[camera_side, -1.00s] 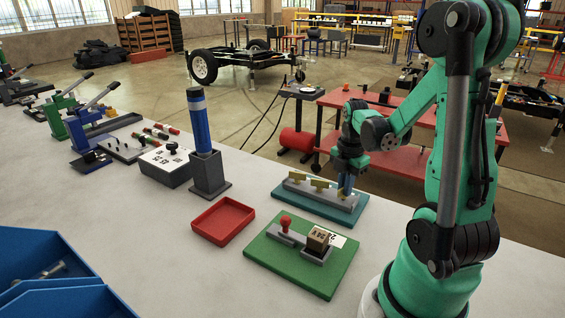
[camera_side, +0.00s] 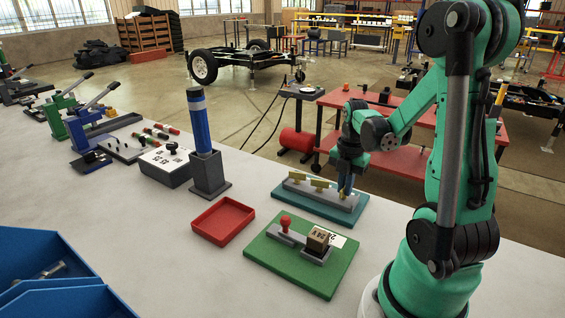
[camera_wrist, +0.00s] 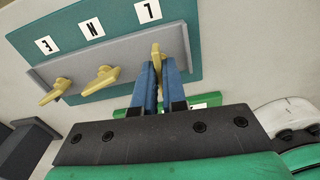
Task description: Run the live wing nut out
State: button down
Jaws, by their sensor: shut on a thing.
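The terminal block has a grey bar on a teal base (camera_side: 283,198), which also shows in the wrist view (camera_wrist: 205,50). Three yellow wing nuts stand in a row, with white letter labels beside them in the wrist view. The live wing nut (camera_wrist: 156,50), by the L label (camera_wrist: 148,11), is between my blue fingertips. My gripper (camera_side: 345,187) points down at the right end of the bar and is shut on this nut. The N wing nut (camera_wrist: 100,80) and E wing nut (camera_wrist: 52,89) stand free. The fingers hide part of the live nut.
An empty red tray (camera_side: 223,240) lies left of the block. A green board (camera_side: 318,284) with a red-knobbed piece and a labelled box sits in front. A grey holder (camera_side: 211,186) with a blue cylinder stands further left. Blue bins (camera_side: 45,255) are at the lower left.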

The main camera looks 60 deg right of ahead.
jog(key=c, duration=0.9)
grip_release()
jog(key=shift+f, duration=0.1)
jog(key=shift+r, duration=2.9)
jog(key=w+a+r+m+t, duration=0.1)
jog(key=w+a+m+t, duration=0.1)
jog(key=a+m, duration=0.3)
jog(key=w+a+r+m+t, duration=0.1)
jog(key=w+a+m+t, duration=0.1)
jog(key=a+m, duration=0.4)
jog(key=w+a+r+m+t, duration=0.2)
jog(key=a+m, duration=0.4)
jog(key=a, duration=0.3)
jog(key=shift+w+a+t, duration=0.4)
jog(key=shift+w+t, duration=0.05)
jog(key=shift+t, duration=0.15)
